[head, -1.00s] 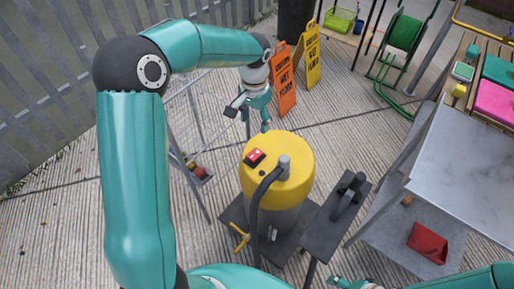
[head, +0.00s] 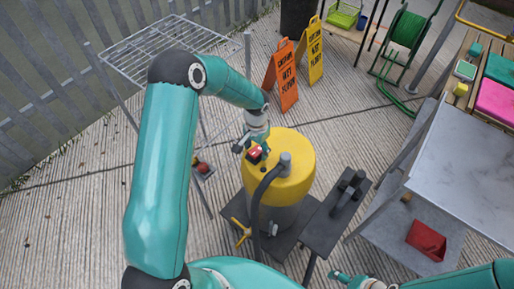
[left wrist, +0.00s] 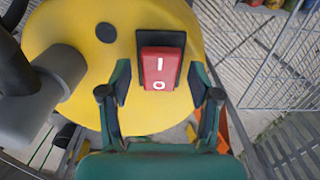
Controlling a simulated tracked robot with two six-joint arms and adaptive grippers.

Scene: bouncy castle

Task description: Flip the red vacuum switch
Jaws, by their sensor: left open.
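The yellow-topped vacuum (head: 291,183) stands on a dark base in the middle of the head view. Its red rocker switch (left wrist: 161,68), marked with a line and a circle, sits in a black frame on the yellow lid. My left gripper (left wrist: 161,85) is open, with one finger on each side of the switch in the left wrist view. In the head view the left gripper (head: 257,152) is over the lid and partly covers the switch. I cannot tell whether the fingers touch it. My right gripper (head: 343,279) shows at the bottom edge, its fingers unclear.
A black hose (head: 258,205) rises to the lid beside the switch. A dark stand (head: 327,222) is right of the vacuum, and a grey table (head: 465,165) further right. Orange (head: 284,77) and yellow (head: 316,50) floor signs stand behind. A wire rack (head: 165,45) is at the back left.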

